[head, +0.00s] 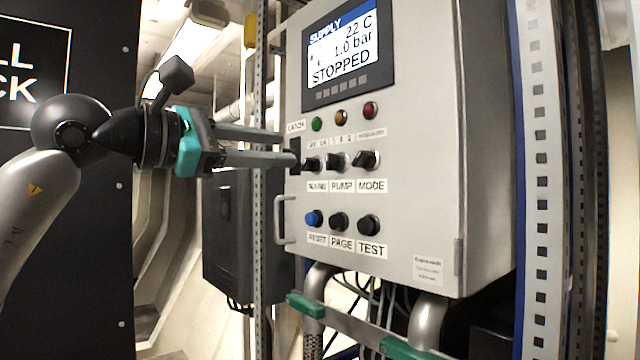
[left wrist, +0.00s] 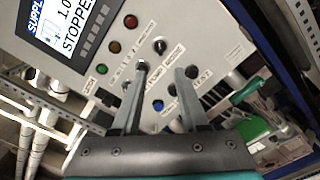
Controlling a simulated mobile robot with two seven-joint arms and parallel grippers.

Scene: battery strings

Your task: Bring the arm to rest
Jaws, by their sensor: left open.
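My left gripper (head: 290,148) comes in from the left in the head view. Its two fingers are apart with nothing seen between them, and the tips are at the left edge of the grey control cabinet (head: 420,120), beside the left knob (head: 311,164). I cannot tell if a tip touches the cabinet. In the left wrist view the open fingers (left wrist: 163,70) reach over the panel front, with the blue button (left wrist: 158,105) between them. My right gripper is in neither view.
The cabinet carries a display (head: 342,50) reading STOPPED, three lamps, the PUMP knob (head: 336,161), the MODE knob (head: 365,160) and a row of buttons. A door handle (head: 281,220) juts out below the gripper. A perforated post (head: 537,180) stands at right.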

